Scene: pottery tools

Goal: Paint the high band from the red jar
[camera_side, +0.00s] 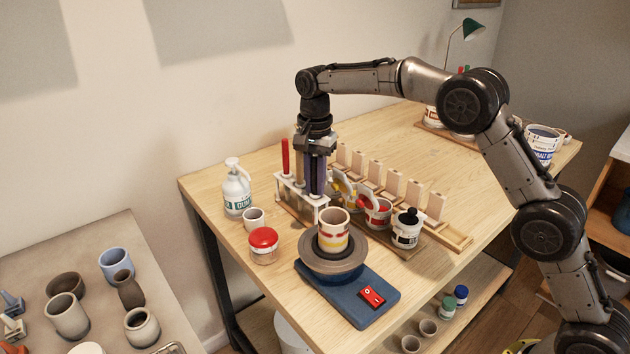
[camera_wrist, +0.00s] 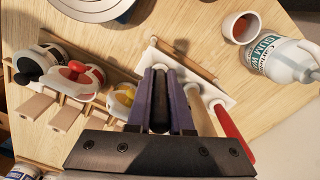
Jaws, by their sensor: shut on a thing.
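My gripper (camera_side: 315,188) is over the white tool rack (camera_side: 290,184), pointing down. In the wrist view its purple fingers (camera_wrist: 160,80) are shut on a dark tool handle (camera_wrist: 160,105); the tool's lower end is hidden. A cream cup (camera_side: 333,243) with red and yellow marks stands upright on the round wheel (camera_side: 318,263), in front of the rack. The open jar with red paint (camera_side: 380,216) stands right of the rack, between the yellow jar (camera_side: 347,191) and the black jar (camera_side: 406,232). It also shows in the wrist view (camera_wrist: 83,74).
A red handle (camera_side: 285,155) stands in the rack, beside my gripper. A white pump bottle (camera_side: 237,190), a small white cup (camera_side: 253,219) and a red-lidded jar (camera_side: 263,240) stand on the left. Wooden blocks (camera_side: 393,183) line up behind the paint jars.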

